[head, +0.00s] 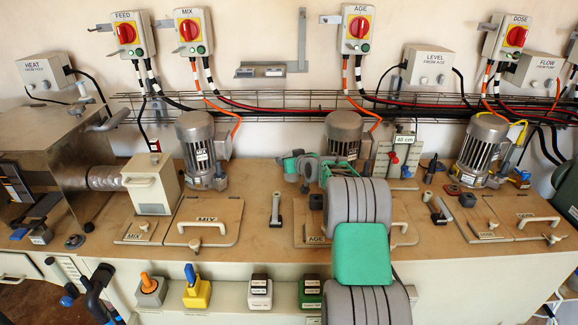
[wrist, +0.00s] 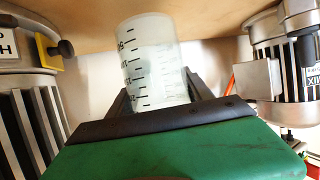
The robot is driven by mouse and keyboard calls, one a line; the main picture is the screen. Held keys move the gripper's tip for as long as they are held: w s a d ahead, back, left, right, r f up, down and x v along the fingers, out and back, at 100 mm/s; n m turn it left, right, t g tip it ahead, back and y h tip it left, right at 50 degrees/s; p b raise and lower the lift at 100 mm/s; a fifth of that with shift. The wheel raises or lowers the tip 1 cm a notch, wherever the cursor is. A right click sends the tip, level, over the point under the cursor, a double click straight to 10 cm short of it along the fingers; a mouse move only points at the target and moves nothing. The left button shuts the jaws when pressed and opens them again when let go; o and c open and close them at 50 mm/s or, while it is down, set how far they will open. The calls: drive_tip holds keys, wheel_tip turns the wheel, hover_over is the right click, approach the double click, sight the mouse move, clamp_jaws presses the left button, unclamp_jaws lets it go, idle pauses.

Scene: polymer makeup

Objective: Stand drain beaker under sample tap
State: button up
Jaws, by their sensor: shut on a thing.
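A clear beaker (wrist: 150,65) with dark graduation marks is between the two dark fingers of my gripper (wrist: 160,95) in the wrist view. My gripper is shut on it. The beaker reaches toward the tan bench surface at the top of that picture. I cannot tell whether it touches the bench. In the head view my grey and green arm covers the middle of the bench, and I cannot make out the beaker there. I cannot pick out the sample tap with certainty in either view.
Motors stand along the back of the bench (head: 270,222): left (head: 196,140), middle (head: 343,134) and right (head: 482,143). A square casing (head: 150,185) and handled hatches (head: 205,222) lie left. A wire tray (head: 260,105) runs behind. The MIX motor also shows in the wrist view (wrist: 290,85).

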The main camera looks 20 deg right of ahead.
drive_tip(key=f, duration=0.3)
drive_tip(key=shift+w+f, duration=0.2)
drive_tip(key=shift+f, duration=0.25)
drive_tip(key=o, duration=1.5)
drive_tip(key=shift+r, duration=0.1)
